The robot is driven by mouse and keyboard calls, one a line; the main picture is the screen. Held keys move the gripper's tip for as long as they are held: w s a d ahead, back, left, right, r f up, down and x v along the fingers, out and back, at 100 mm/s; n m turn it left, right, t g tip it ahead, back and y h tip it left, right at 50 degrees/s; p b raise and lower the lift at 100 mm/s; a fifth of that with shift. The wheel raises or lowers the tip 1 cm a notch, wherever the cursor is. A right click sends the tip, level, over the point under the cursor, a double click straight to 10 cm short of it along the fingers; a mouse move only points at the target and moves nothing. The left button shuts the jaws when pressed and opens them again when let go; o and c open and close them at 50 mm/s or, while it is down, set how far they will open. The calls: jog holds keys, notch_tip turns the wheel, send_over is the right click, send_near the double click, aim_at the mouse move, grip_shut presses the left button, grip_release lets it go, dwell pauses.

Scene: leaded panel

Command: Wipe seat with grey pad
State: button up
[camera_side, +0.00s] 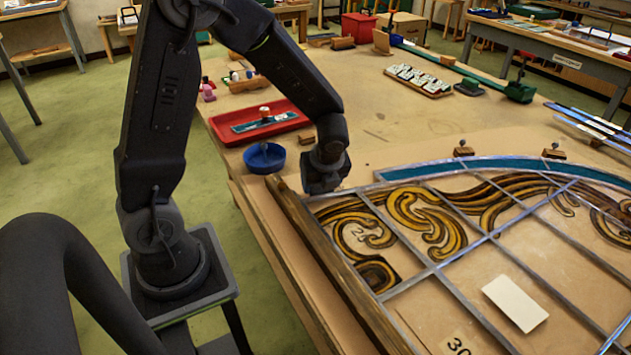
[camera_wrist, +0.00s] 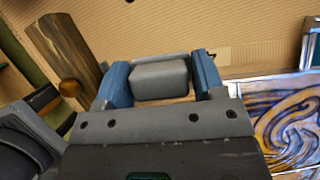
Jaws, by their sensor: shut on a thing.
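The pad is hidden in the side view. The leaded panel (camera_side: 437,268) has grey lead strips, amber scrolled glass and open cells; part of it shows in the wrist view with blue-tinted scrollwork (camera_wrist: 285,125). I cannot tell which part is the seat, or whether the pad touches the surface beneath.
The wooden strip (camera_side: 318,262) runs along the table's left edge. A blue dish (camera_side: 264,160) and a red tray (camera_side: 289,108) stand behind my gripper.

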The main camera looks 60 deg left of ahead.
aim_at(364, 181)
jog(key=shift+w+d+f, duration=0.1)
jog(key=shift+w+d, duration=0.3)
jog(key=shift+w, duration=1.45)
jog(key=shift+w+d+f, duration=0.15)
jog(key=shift+w+d, duration=0.2)
jog(key=shift+w, duration=1.55)
jog(key=shift+w+d+f, duration=0.1)
jog(key=shift+w+d, duration=0.3)
jog(key=shift+w, duration=1.45)
jog(key=shift+w+r, duration=0.2)
jog(key=shift+r, duration=0.95)
jog(key=shift+s+r, duration=0.15)
jog(key=shift+r, duration=1.75)
notch_tip(364, 181, up, 3)
jog(key=shift+a, duration=0.15)
